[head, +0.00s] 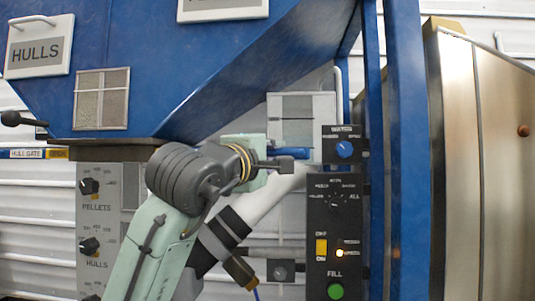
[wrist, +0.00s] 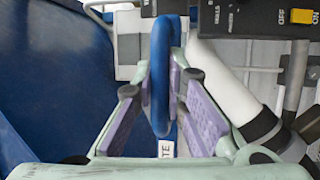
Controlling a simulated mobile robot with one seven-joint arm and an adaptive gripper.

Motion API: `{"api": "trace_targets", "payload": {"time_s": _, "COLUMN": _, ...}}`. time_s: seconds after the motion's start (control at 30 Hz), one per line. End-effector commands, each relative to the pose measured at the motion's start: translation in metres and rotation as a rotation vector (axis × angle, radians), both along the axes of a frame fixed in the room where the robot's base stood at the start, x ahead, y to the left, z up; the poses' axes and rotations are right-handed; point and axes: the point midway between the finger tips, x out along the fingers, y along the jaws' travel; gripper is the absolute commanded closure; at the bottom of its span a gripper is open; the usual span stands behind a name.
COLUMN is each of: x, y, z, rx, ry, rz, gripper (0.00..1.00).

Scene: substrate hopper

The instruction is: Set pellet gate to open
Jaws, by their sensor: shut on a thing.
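A blue loop-shaped handle (wrist: 161,80) stands upright between my finger pads in the wrist view. It appears to be the pellet gate handle, but only the letters "TE" show on the white label (wrist: 166,149) below it. In the head view a short stretch of the blue handle (head: 291,153) shows beside my gripper (head: 283,164), below the blue hopper's right slope. My gripper (wrist: 160,92) is shut on the handle, its purple pads on either side. My arm hides much of the gate's surroundings.
The blue hopper (head: 200,70) fills the upper left. The hull gate label (head: 27,154) and a black-knobbed lever (head: 12,119) are at far left. A dark control panel (head: 334,235) and a blue post (head: 405,150) stand close on the right. A pale pipe (head: 262,195) runs below my gripper.

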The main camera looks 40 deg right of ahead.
Motion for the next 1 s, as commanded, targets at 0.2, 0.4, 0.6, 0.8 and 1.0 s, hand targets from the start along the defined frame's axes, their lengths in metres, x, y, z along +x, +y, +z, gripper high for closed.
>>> {"api": "trace_targets", "payload": {"time_s": 0.2, "x": -0.003, "y": -0.002, "z": 0.0, "rx": 0.002, "ry": -0.002, "rz": -0.007, "gripper": 0.79}}
{"api": "trace_targets", "payload": {"time_s": 0.4, "x": -0.002, "y": -0.001, "z": 0.0, "rx": 0.001, "ry": -0.002, "rz": -0.005, "gripper": 0.67}}
{"api": "trace_targets", "payload": {"time_s": 0.6, "x": -0.001, "y": -0.001, "z": 0.0, "rx": 0.001, "ry": -0.002, "rz": -0.004, "gripper": 0.67}}
{"api": "trace_targets", "payload": {"time_s": 0.8, "x": -0.004, "y": 0.009, "z": -0.001, "rx": 0.0, "ry": -0.002, "rz": -0.003, "gripper": 0.67}}
{"api": "trace_targets", "payload": {"time_s": 1.0, "x": -0.016, "y": 0.045, "z": -0.008, "rx": -0.002, "ry": -0.002, "rz": -0.004, "gripper": 0.67}}
